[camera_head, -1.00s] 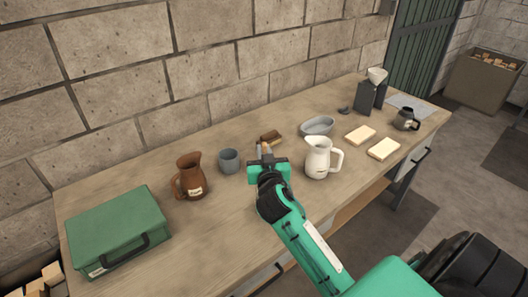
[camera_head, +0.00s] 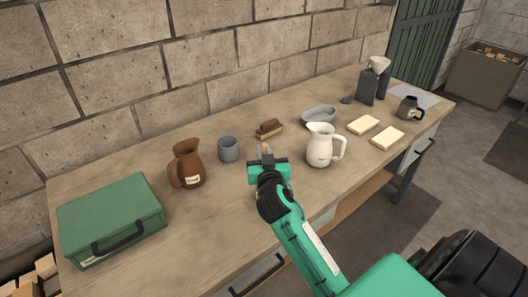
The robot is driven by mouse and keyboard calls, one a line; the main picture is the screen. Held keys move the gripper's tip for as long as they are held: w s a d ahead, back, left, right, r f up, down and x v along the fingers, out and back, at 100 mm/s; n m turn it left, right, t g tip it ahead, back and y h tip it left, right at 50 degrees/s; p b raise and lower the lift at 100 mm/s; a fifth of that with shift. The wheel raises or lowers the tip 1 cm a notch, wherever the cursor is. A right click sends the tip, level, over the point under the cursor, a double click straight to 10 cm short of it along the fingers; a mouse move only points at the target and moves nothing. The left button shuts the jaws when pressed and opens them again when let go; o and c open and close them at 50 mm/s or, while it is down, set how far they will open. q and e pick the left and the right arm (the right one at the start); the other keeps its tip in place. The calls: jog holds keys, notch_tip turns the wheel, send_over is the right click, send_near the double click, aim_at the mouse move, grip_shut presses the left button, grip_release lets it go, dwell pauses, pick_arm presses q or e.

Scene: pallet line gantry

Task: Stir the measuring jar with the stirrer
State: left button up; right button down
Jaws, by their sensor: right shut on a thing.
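My right gripper (camera_head: 267,162) is over the middle of the bench, shut on a slim upright thing with a tan top (camera_head: 265,148), which looks like the stirrer. Its lower part is hidden by the gripper. A white jug (camera_head: 319,149) with a handle stands upright just right of the gripper, apart from it. A brown jug (camera_head: 187,163) stands to the left, and a small dark jar (camera_head: 408,106) with a handle stands at the far right. Their labels are too small to read, so I cannot tell which is the measuring jar. My left gripper is not in view.
A grey cup (camera_head: 229,149) and a brown block-like thing (camera_head: 269,128) stand behind the gripper. A grey oval dish (camera_head: 318,116) and two pale blocks (camera_head: 363,125) lie right. A green case (camera_head: 110,220) fills the left end. The front middle of the bench (camera_head: 215,215) is clear.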

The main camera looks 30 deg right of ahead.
jog(key=shift+f+b, duration=0.5)
jog(key=shift+f, duration=0.25)
jog(key=shift+s+a, duration=0.1)
jog(key=shift+s+a, duration=0.2)
jog(key=shift+s, duration=0.1)
jog(key=shift+w+d, duration=0.1)
jog(key=shift+d, duration=0.6)
jog(key=shift+w, duration=0.1)
